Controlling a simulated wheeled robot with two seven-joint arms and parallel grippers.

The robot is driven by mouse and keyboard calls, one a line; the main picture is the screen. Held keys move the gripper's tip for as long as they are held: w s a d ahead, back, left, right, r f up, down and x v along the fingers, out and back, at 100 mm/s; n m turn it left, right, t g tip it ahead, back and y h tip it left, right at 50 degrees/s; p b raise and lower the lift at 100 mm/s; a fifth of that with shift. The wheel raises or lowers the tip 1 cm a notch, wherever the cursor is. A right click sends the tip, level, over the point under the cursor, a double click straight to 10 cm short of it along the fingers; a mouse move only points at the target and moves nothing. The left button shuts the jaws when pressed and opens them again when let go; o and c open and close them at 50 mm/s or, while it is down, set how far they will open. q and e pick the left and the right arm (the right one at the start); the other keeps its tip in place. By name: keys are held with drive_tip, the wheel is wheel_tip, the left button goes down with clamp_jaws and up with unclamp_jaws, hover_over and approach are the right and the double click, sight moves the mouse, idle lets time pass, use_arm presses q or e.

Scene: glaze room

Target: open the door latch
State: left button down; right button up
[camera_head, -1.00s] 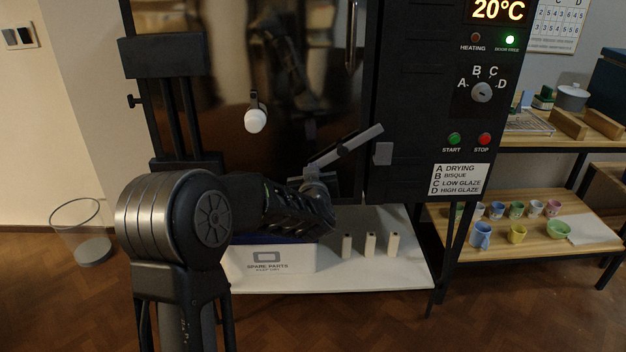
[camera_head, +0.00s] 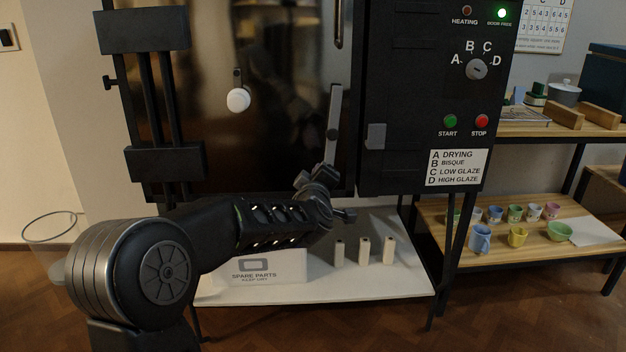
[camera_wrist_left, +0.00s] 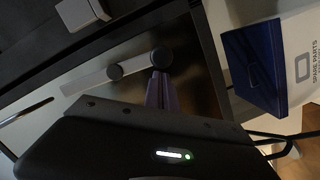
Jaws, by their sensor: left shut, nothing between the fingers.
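The grey latch lever (camera_head: 333,122) on the dark kiln door (camera_head: 285,60) stands nearly upright, its free end up and clear of the grey catch block (camera_head: 376,136) to its right. The wrist view shows the lever (camera_wrist_left: 90,80) with two round dark knobs, and the catch block (camera_wrist_left: 84,12) apart from it. My left gripper's fingers (camera_wrist_left: 160,92) are shut and empty beside the lever's pivot end; I cannot tell whether they touch it. In the head view the left gripper (camera_head: 328,178) is at the lever's lower end, partly hidden. The door looks closed. My right gripper is out of view.
Below the door, a white shelf (camera_head: 400,285) holds a spare parts box (camera_head: 262,266) and three pale posts (camera_head: 363,250). The control panel (camera_head: 440,70) is right of the door. A white round knob (camera_head: 238,99) hangs on the door. A rack with cups (camera_head: 500,240) stands right.

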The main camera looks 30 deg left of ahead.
use_arm(q)
drive_tip(key=shift+w+d+f, duration=0.1)
drive_tip(key=shift+d+f, duration=0.05)
drive_tip(key=shift+d, duration=0.1)
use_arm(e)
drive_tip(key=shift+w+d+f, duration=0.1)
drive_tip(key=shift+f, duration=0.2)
